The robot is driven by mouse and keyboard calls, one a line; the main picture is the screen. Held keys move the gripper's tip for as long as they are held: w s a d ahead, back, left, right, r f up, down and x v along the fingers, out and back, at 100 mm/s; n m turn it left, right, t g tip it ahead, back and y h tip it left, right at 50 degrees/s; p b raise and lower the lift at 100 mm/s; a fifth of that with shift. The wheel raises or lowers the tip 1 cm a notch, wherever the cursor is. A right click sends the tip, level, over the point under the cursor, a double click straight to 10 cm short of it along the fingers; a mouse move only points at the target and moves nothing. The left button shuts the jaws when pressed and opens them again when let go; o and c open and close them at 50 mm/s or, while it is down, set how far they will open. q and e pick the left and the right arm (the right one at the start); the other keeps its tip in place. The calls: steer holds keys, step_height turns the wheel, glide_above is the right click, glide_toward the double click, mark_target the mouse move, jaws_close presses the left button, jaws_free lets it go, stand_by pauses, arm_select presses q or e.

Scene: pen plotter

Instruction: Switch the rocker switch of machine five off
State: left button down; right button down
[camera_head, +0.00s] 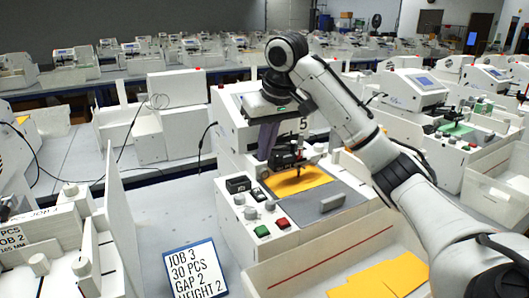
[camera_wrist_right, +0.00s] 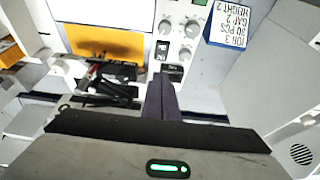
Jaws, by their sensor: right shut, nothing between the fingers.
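Machine five (camera_head: 303,124) is a white machine with a "5" on its head. On its deck, left of the orange sheet (camera_head: 300,180), sits a black rocker-like switch (camera_head: 238,184). A smaller dark part (camera_head: 257,196) sits in front of it. In the right wrist view a black switch (camera_wrist_right: 173,73) shows just beyond my fingertips; which side is pressed cannot be told. My right gripper (camera_head: 264,156) is shut and empty, pointing down above the back of the deck, apart from the switch. The same gripper shows in the wrist view (camera_wrist_right: 161,78). My left gripper is not in view.
Knobs (camera_head: 250,213), a green button (camera_head: 262,231) and a red button (camera_head: 282,223) lie in front of the switch. The black pen carriage (camera_head: 287,160) stands close right of my gripper. A job card (camera_head: 195,270) stands at front left.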

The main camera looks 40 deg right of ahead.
mark_target(258, 189)
steer(key=x, duration=1.1)
steer(key=shift+s+f, duration=0.2)
steer(key=shift+f, duration=0.2)
